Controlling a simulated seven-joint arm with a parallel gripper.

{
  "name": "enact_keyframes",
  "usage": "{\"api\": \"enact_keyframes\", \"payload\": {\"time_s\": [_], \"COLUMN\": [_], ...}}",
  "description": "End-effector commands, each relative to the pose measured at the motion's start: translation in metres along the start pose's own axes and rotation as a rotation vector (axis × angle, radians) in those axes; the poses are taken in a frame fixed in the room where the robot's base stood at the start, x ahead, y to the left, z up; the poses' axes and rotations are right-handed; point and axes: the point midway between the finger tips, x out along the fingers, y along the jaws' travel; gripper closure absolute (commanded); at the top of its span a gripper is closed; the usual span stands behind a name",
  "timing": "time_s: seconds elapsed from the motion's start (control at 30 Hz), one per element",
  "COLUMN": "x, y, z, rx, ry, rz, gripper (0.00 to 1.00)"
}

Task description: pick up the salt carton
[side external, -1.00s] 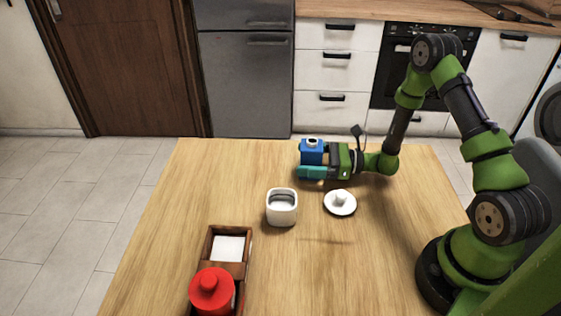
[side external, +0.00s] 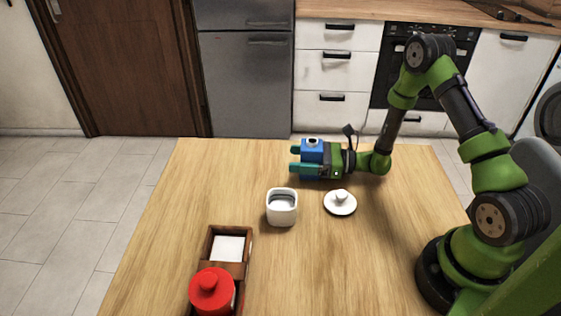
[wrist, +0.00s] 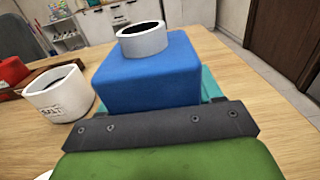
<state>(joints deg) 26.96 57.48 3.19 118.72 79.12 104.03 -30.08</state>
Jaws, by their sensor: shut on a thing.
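The near finger hides the carton's lower part in the side view. I cannot tell whether its base touches the table. In the wrist view the dark palm edge covers the carton's bottom.
An open white jar (side external: 282,212) marked SALT stands in front of the gripper. A white knobbed lid (side external: 341,203) lies to its right. A wooden tray (side external: 210,245) at the front holds a red lidded jar (side external: 211,291) and a white item. The table's left side is clear.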

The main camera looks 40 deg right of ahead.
Motion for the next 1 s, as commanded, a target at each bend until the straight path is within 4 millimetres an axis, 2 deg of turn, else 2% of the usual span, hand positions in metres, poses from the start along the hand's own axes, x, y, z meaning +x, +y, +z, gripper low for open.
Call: {"api": "enact_keyframes", "payload": {"time_s": [0.17, 0.33, 0.6, 0.8, 0.9, 1.0], "x": [0.000, 0.001, 0.000, 0.001, 0.006, 0.018], "y": [0.000, -0.001, 0.000, 0.001, 0.012, 0.037], "z": [0.003, 0.016, 0.065, 0.092, 0.097, 0.096], "rx": [-0.002, -0.003, -0.007, -0.004, 0.000, 0.005], "ry": [-0.002, -0.003, -0.003, -0.002, 0.005, 0.023], "rz": [0.000, 0.000, 0.000, 0.004, 0.038, 0.119], "gripper": [0.82, 0.82, 0.82, 0.82, 0.82, 0.82]}}
